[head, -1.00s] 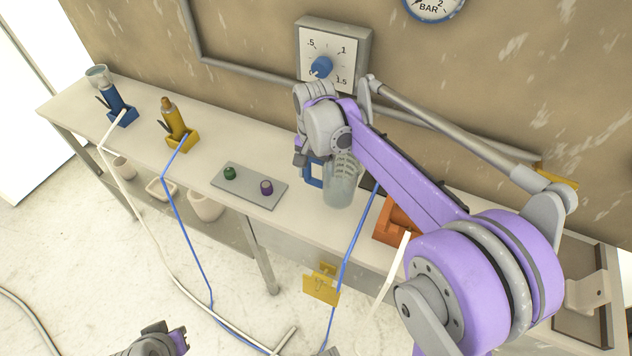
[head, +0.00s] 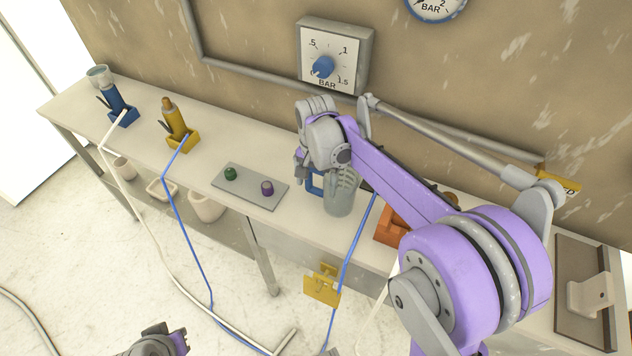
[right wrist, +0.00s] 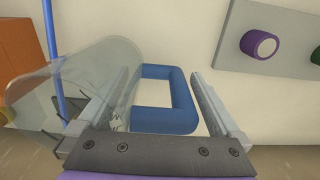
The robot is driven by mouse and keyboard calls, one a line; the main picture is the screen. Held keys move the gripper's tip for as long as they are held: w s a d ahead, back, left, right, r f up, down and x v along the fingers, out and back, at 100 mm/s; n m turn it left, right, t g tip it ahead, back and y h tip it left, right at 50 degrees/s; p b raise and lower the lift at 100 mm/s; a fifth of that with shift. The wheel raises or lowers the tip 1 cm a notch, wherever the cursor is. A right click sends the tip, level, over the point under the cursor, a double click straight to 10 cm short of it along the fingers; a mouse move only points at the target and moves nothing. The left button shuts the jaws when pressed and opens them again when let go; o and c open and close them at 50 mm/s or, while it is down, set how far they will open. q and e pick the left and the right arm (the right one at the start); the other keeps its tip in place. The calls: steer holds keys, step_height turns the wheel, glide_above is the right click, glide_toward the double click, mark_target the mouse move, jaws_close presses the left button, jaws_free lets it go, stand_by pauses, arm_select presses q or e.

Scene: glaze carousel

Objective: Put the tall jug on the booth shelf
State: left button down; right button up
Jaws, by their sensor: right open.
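The tall jug (head: 341,194) is a clear, greyish vessel with a blue handle, standing on the bench under my right arm. It also shows in the right wrist view (right wrist: 50,85), where its handle (right wrist: 184,100) is between the two fingers. My right gripper (right wrist: 165,88) is open around the handle, not closed on it. The left finger overlaps the clear jug wall; I cannot tell whether they touch. In the head view my right wrist (head: 325,140) hides the jug's top. At the bottom left, part of my left arm shows, its fingers unclear. I cannot make out a booth shelf.
A grey plate (head: 250,187) with a green knob and a purple knob lies left of the jug. An orange block (head: 390,232) stands to its right. A blue hose (head: 358,240) runs close by. Blue and yellow bottles (head: 174,120) stand further left.

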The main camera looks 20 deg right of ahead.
step_height(320, 180, up, 12)
steer(key=shift+r+p, duration=0.15)
steer(key=shift+p, duration=0.45)
steer(key=shift+s, duration=0.1)
